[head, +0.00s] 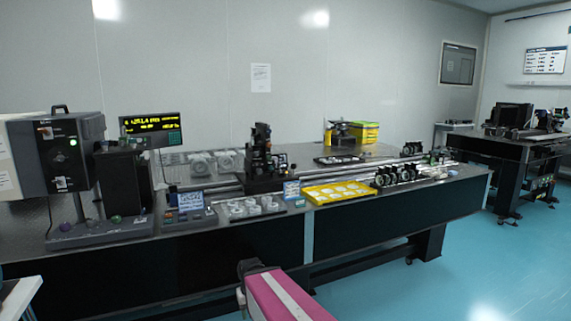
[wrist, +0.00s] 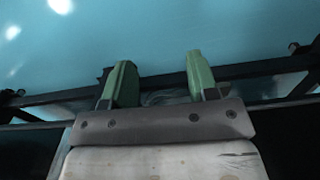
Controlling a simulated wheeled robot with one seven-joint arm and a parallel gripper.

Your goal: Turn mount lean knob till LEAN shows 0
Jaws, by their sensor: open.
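A display with yellow text (head: 150,127) stands at the back left of the long optical table (head: 385,218); I cannot read a LEAN value on it. A small blue-screened box (head: 190,201) sits at the table's front edge, its text also too small. A tall black mount assembly (head: 261,160) stands mid-table; I cannot pick out its lean knob. My gripper (wrist: 158,78) is open and empty in the wrist view, its two green fingers apart over the blue floor, with no knob between them. In the head view my pink arm is low in front of the table; my fingers cannot be made out.
A grey machine with a green light (head: 73,142) stands at the left. A yellow tray of round parts (head: 312,198) and black optic mounts (head: 395,173) are right of the tall mount. Blue floor (head: 440,280) is free at the front right.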

